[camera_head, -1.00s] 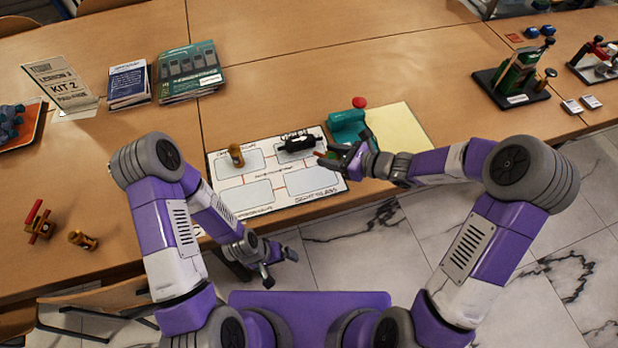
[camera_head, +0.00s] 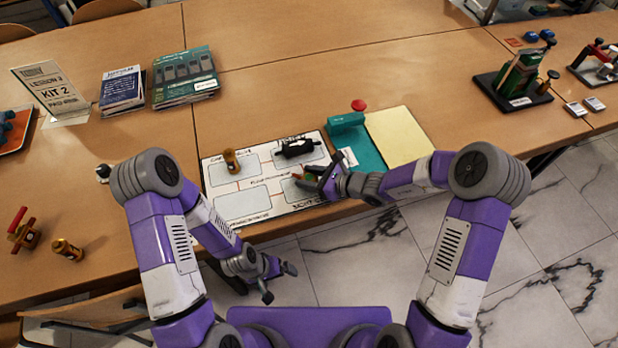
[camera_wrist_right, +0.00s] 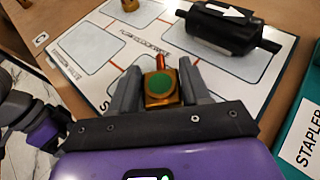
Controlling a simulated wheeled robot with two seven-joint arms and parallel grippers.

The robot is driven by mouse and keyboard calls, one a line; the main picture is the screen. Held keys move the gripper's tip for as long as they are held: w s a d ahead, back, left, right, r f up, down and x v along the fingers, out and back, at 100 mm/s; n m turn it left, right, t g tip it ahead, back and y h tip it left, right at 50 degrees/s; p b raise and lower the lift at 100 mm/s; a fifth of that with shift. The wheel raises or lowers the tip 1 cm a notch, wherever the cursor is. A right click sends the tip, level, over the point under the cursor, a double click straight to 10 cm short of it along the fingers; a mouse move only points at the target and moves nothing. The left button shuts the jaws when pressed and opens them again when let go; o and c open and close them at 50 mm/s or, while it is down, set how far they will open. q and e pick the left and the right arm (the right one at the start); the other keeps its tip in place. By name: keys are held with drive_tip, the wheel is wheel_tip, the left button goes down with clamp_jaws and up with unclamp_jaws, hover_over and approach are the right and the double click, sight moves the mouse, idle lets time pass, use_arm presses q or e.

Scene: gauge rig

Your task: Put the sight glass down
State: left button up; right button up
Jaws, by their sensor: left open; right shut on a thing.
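The sight glass, a small brass block with a round green face (camera_wrist_right: 160,86), is between the fingers of my right gripper (camera_wrist_right: 163,88), which is shut on it. In the head view my right gripper (camera_head: 312,184) is over the lower right outlined box of the white mat (camera_head: 262,176), the box with the "SIGHT" label. The fingers mostly hide the sight glass there. I cannot tell whether it touches the mat. My left gripper (camera_head: 268,276) is open and empty, off the table's front edge.
A black cylinder part (camera_head: 297,148) lies in the mat's upper right box, and a brass part (camera_head: 231,160) stands in the upper left one. A teal tray (camera_head: 362,155) and yellow sheet (camera_head: 399,138) lie right of the mat. The lower left box is clear.

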drive_tip(key=shift+r, duration=0.15)
drive_tip(key=o, duration=1.2)
drive_tip(key=p+v, duration=0.3)
drive_tip(key=v, duration=0.9)
drive_tip(key=shift+s, duration=0.15)
